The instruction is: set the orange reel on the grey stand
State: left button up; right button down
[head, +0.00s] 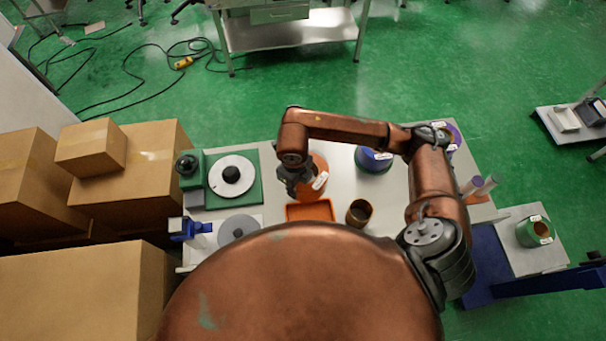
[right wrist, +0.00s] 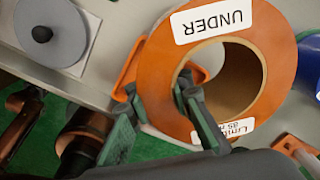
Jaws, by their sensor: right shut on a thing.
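The orange reel (head: 319,169) is in my right gripper (head: 300,190), at the middle of the table in the head view. In the right wrist view the orange reel (right wrist: 225,20) shows its open centre hole and white labels. The right gripper (right wrist: 157,97) is shut on its ring wall, one finger in the hole and one outside. The grey stand (head: 238,228) is a flat grey disc on a pale base at the table's front left, partly hidden by my body. It also shows in the right wrist view (right wrist: 62,48), with a dark spindle, apart from the reel. My left gripper is not in view.
A green-based device with a white disc (head: 231,174) stands behind the grey stand. An orange tray (head: 309,210) and a brown cup-like roll (head: 359,212) are near the front. A blue-purple reel (head: 373,159) is to the right. Cardboard boxes (head: 90,146) crowd the left.

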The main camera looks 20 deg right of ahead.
jog(key=w+d+f, duration=0.1)
jog(key=w, duration=0.1)
jog(key=w+d+f, duration=0.1)
jog(key=w, duration=0.1)
jog(key=w+d+f+p, duration=0.1)
jog(key=w+d, duration=0.1)
jog(key=w, duration=0.1)
jog(key=shift+w+f, duration=0.1)
jog(key=shift+f, duration=0.05)
jog(key=w+f, duration=0.1)
jog(key=w+d+f, duration=0.1)
jog(key=f, duration=0.1)
jog(key=w+d+f, duration=0.1)
jog(key=w+f, duration=0.1)
jog(key=shift+f, duration=0.1)
jog(key=shift+w+d+f, duration=0.2)
jog(key=shift+w+f, duration=0.1)
jog(key=shift+f, duration=0.2)
jog(key=shift+f+p, duration=0.6)
jog(key=shift+f, duration=0.9)
jog(key=c, duration=2.2)
grip_release()
jog(key=shift+f, duration=0.25)
jog(key=shift+o, duration=0.9)
jog(key=shift+s, duration=0.1)
jog(key=shift+r, duration=0.15)
